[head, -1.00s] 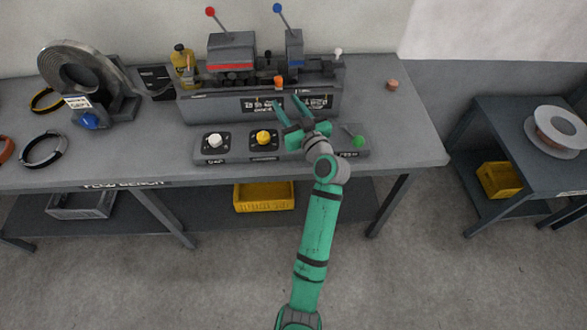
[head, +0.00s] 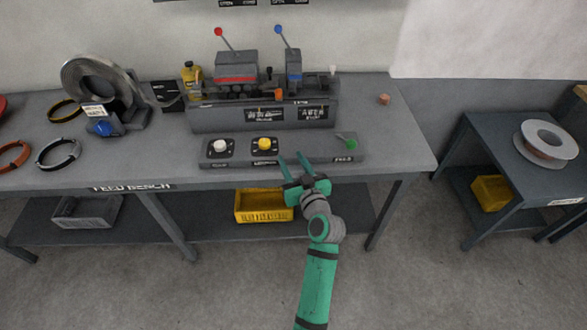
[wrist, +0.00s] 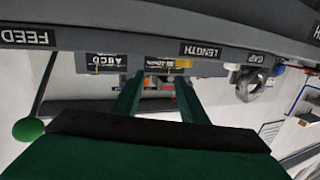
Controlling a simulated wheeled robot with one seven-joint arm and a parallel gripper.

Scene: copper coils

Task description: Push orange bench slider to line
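The orange slider (head: 279,94) sits on the front top edge of the grey bench machine (head: 215,121), right of its middle. No target line can be made out at this size. My gripper (head: 292,155) is open and empty, with its two green fingers pointing toward the bench. It is in front of and below the slider in the head view, apart from it. In the wrist view, which looks upside down, both fingers of my gripper (wrist: 158,85) stand apart with nothing clearly between them.
A control strip with a white knob (head: 221,146), a yellow knob (head: 265,143) and a green-tipped lever (head: 351,143) lies along the bench's front. A red-ball lever (head: 218,31) and blue-ball lever (head: 278,30) rise behind. A coil stand (head: 90,80) is left; the bench's right end is mostly clear.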

